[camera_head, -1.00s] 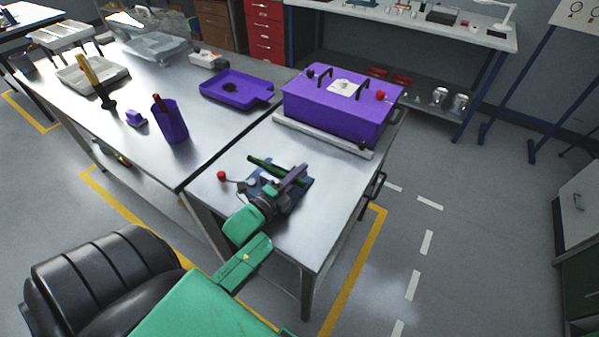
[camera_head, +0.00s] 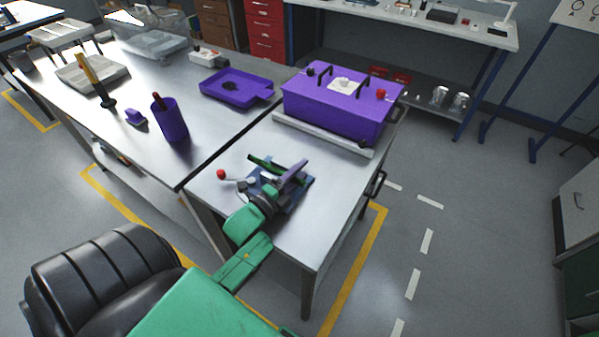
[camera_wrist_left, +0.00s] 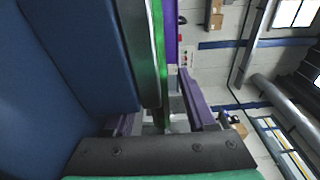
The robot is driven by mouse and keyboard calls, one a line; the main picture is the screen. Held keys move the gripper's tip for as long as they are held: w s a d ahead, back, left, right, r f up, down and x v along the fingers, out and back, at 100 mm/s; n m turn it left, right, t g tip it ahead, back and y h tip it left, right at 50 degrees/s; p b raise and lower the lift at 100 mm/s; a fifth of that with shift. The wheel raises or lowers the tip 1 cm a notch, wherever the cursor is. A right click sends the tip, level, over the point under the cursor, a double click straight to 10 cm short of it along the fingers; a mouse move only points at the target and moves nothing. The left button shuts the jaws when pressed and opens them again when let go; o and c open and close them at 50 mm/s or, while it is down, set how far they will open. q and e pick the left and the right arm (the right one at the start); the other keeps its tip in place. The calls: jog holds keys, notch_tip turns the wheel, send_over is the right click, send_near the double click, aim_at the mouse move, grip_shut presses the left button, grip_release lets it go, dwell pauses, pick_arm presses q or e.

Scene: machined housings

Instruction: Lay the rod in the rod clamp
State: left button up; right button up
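The rod clamp (camera_head: 252,186) is a blue fixture with a red-knobbed lever on the near steel table. A long green bar, which looks like the rod (camera_head: 262,164), lies across its top. My left gripper (camera_head: 291,174), with purple fingers, is right at the clamp and partly hides it. In the left wrist view the green bar (camera_wrist_left: 161,60) runs beside a large blue block and down between the fingers (camera_wrist_left: 162,112). A gap shows between the bar and the right finger, so the gripper looks open. How the bar seats in the clamp is hidden. My right gripper is out of view.
A purple box (camera_head: 340,105) with handles stands on a pale base behind the clamp. A purple tray (camera_head: 237,91) and purple cup (camera_head: 171,122) stand on the left table. The near table's front right is clear.

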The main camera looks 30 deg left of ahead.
pick_arm(q)
jog(key=shift+s+f, duration=0.15)
jog(key=shift+s, duration=0.4)
jog(key=s, duration=0.4)
jog(key=s+a+b, duration=0.1)
jog(key=s, duration=0.3)
jog(key=s+b, duration=0.1)
jog(key=s, duration=0.3)
jog(key=shift+s+a, duration=0.2)
jog(key=shift+s, duration=0.55)
